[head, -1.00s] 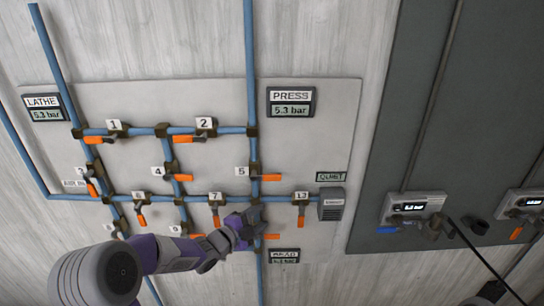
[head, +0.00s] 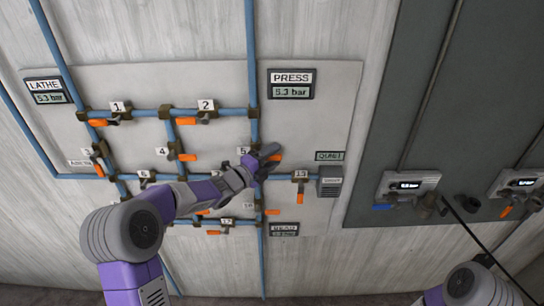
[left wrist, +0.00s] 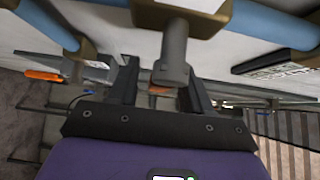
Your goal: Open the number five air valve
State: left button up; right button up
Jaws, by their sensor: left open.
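The number 5 valve sits on the vertical blue pipe below the PRESS display; its label (head: 242,150) is partly covered by my left gripper. Its orange lever end (head: 276,157) points right, across the pipe. My left gripper (head: 262,160) is open at this valve, in front of its lever. In the left wrist view, the open fingers (left wrist: 160,88) stand on either side of a grey lever or stem (left wrist: 174,50) under a brass-coloured valve body (left wrist: 182,12). Contact cannot be told. My right arm shows at the lower right of the head view, but its gripper does not.
The PRESS display (head: 291,84) reads about 5.3 bar. A dark panel (head: 450,90) with two units (head: 408,186) stands at the right.

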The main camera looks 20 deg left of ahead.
pick_arm(q)
jog(key=shift+c, duration=0.3)
grip_shut()
